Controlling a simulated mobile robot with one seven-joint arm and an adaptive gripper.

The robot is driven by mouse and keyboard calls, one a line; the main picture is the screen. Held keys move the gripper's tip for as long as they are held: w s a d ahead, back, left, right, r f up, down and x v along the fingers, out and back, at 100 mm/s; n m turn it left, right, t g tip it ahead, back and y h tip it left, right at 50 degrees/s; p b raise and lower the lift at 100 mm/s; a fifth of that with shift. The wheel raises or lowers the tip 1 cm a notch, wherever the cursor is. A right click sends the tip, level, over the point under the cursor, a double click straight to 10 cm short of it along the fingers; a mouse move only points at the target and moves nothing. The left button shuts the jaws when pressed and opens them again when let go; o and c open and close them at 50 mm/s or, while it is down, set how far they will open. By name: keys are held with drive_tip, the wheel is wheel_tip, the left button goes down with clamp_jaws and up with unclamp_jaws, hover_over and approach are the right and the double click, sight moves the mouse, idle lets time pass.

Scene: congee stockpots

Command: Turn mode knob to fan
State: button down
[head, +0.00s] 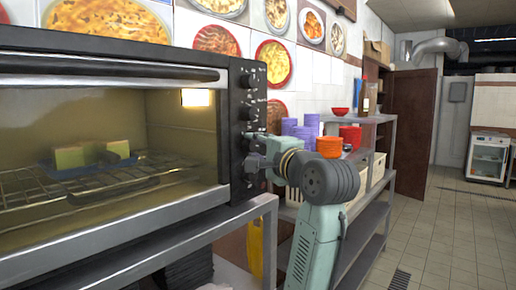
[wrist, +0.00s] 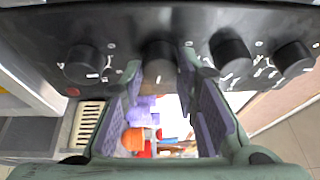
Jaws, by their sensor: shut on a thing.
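The oven (head: 110,130) stands at the left in the head view, its glass door shut and its inside lit. Its black control panel (head: 236,120) has several round black knobs in a column. The wrist view shows these knobs in a row across the panel (wrist: 200,22). My gripper (head: 258,164) is at the lower part of the panel in the head view. In the wrist view my gripper (wrist: 160,78) has its fingers on both sides of one dark knob (wrist: 159,60) and is shut on it. The panel's markings are too small to read, so I cannot tell which knob is the mode knob.
Other knobs (wrist: 85,64) (wrist: 230,54) sit close on either side of the held one. A wire rack (head: 110,182) with a blue tray is inside the oven. A metal shelf (head: 372,190) with stacked purple and orange dishes stands behind my arm. The tiled floor (head: 440,240) at right is clear.

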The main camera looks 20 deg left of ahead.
drive_tip(key=shift+r, duration=0.1)
drive_tip(key=c, duration=1.2)
unclamp_jaws()
drive_tip(key=shift+c, duration=0.2)
drive_tip(key=v, duration=1.2)
drive_tip(key=shift+s, duration=0.1)
